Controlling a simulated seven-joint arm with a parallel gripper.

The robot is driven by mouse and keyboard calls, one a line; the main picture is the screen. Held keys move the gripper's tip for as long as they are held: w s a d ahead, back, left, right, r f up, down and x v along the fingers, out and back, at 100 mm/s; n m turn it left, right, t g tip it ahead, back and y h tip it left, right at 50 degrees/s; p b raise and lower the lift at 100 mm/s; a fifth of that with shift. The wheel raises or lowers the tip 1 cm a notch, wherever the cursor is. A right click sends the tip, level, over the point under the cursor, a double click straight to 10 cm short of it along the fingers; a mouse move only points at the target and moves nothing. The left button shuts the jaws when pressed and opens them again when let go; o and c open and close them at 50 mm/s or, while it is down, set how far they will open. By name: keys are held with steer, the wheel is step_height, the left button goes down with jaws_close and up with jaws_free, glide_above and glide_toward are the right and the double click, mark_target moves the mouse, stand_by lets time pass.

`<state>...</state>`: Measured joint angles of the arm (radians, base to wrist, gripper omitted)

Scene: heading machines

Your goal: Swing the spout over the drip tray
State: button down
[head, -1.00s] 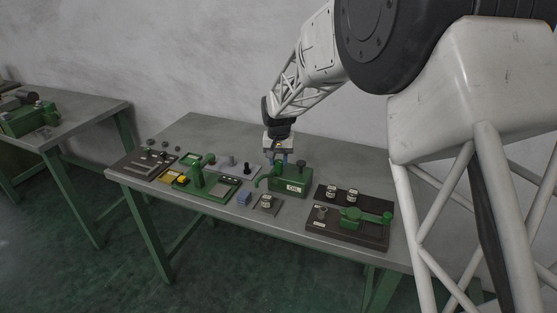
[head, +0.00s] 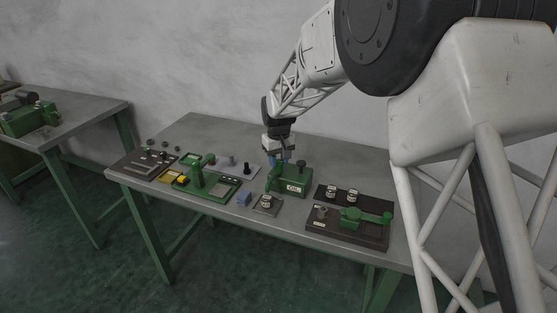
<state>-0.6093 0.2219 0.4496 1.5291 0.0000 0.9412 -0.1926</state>
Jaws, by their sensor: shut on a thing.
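The green box labelled OIL (head: 295,183) stands near the middle of the table with a dark knob on top. Its green spout (head: 269,183) is at the left side of the box and now points towards the front. A small grey plate with a jar on it, which looks like the drip tray (head: 276,209), lies in front of the box. The spout's tip appears close behind and above this plate; the exact overlap is hard to tell. My gripper (head: 279,161) is down at the top left of the box, shut on the spout; the fingertips' contact is partly hidden.
A blue block (head: 243,199) sits left of the plate. A green machine on a tray (head: 209,184) stands further left. A dark board (head: 345,232) with a green lever lies at right, with two jars (head: 341,194) behind it.

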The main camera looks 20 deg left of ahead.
steer(key=shift+r, duration=0.1)
steer(key=c, duration=0.8)
jaws_free()
steer(key=shift+r, duration=3.85)
